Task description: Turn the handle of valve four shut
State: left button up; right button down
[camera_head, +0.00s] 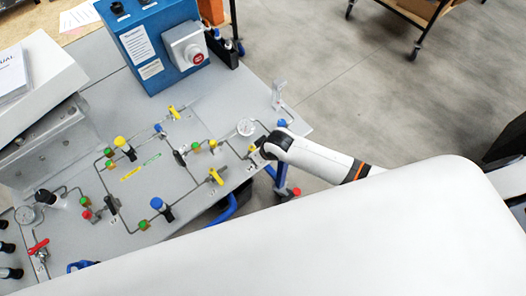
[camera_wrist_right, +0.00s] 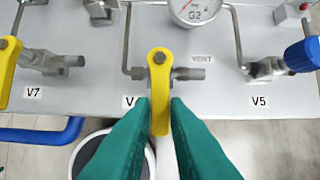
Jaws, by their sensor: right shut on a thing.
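A valve with a yellow handle (camera_wrist_right: 159,75) sits in the middle of the right wrist view. Its label (camera_wrist_right: 129,102) starts with V; the rest is hidden by a finger. The handle points down in the picture, crosswise to the valve's level grey body (camera_wrist_right: 188,74). My right gripper (camera_wrist_right: 159,107) has its two green fingers shut on the handle's lower part, one on each side. In the head view my right gripper (camera_head: 264,151) is at the right edge of the grey panel, largely hidden by its own wrist. My left gripper is not in view.
Valve V7's yellow handle (camera_wrist_right: 9,66) stands to the left and V5's blue handle (camera_wrist_right: 302,54) to the right. Gauge G2 (camera_wrist_right: 194,9) is just behind. Open floor lies beyond the panel's right edge.

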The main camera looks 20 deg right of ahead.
jog(key=shift+a+r, duration=0.1)
dwell(0.5)
jog(key=c, duration=1.4)
grip_release()
jog(key=shift+s+r, duration=0.2)
jog(key=shift+r, duration=0.15)
jog(key=b+v, duration=0.2)
jog(key=v, duration=0.9)
